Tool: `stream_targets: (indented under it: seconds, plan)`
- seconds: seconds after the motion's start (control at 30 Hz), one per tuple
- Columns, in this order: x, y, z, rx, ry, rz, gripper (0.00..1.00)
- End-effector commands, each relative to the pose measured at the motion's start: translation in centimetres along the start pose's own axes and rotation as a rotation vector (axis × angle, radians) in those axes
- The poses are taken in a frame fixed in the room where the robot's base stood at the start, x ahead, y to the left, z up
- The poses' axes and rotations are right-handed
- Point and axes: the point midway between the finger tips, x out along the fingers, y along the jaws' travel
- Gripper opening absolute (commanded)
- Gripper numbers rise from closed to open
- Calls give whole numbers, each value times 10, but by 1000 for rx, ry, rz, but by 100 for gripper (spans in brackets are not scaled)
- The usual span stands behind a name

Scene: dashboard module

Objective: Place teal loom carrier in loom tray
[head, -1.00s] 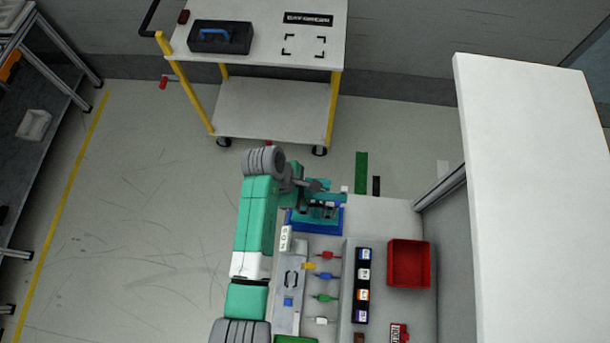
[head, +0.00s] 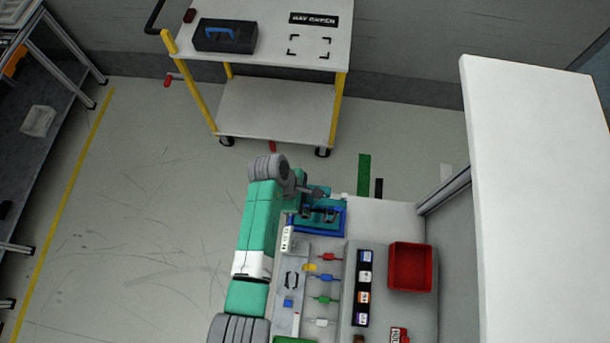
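A blue loom tray (head: 343,224) lies at the far end of the work surface. The teal loom carrier (head: 318,226) shows low within the tray's blue outline, with dark parts on top. Whether it sits flat on the tray floor is too small to tell. My gripper (head: 326,194) is at the far edge of the tray, close to the carrier's far side. The wrist hides part of the carrier and tray. The fingers are too small and dark to show whether they are open, or whether they touch the carrier.
Several coloured connectors (head: 327,278) lie in a row nearer me. Right of them are a dark strip of labelled blocks (head: 363,288) and a red bin (head: 410,267). A white panel (head: 530,190) stands at right. A cart (head: 275,105) stands beyond clear floor.

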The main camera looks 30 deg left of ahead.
Motion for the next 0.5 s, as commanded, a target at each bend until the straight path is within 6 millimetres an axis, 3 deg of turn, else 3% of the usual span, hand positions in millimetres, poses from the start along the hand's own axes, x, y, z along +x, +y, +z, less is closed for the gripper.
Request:
stream_targets:
  seconds: [0.17, 0.5]
  plan:
    - [-12, 1, 2, 0, -1, 3, 41]
    - [-94, 1, 1, 1, 0, 3, 41]
